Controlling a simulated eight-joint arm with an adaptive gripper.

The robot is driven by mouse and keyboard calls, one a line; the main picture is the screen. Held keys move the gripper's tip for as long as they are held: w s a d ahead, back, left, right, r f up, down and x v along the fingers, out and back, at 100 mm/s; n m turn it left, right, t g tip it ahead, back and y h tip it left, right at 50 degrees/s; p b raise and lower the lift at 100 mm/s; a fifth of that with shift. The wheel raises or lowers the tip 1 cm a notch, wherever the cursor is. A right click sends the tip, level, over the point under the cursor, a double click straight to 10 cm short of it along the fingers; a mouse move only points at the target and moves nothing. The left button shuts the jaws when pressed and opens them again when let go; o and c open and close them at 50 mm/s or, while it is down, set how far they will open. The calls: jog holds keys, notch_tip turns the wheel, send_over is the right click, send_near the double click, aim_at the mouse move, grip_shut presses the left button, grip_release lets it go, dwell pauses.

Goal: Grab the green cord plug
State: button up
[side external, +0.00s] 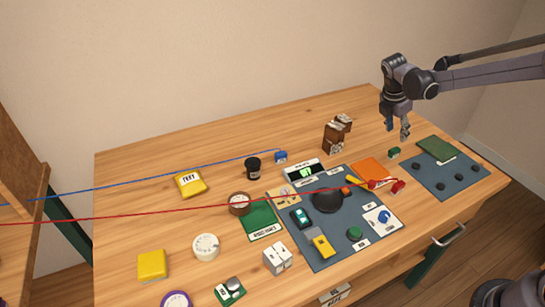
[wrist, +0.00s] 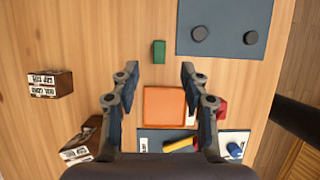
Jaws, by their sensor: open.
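A small green block that looks like the green cord plug (side external: 393,153) rests on the wooden table, between the orange pad and the right-hand blue-grey mat. I see no cord on it. In the wrist view the green plug (wrist: 159,51) lies just beyond my fingertips, about centred between them. My gripper (side external: 395,130) hangs above the table over the plug's area, fingers pointing down. In the wrist view my gripper (wrist: 159,72) is open and empty, with the fingers wide apart.
A red plug (side external: 398,187) on a red cord and an orange pad (side external: 371,172) lie nearby. Brown boxes (side external: 334,138) stand left. A blue plug (side external: 281,156) lies farther left. Bare wood surrounds the green plug.

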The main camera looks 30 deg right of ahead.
aim_at(396, 148)
jog(key=x, duration=0.9)
jog(key=shift+f, duration=0.45)
grip_shut()
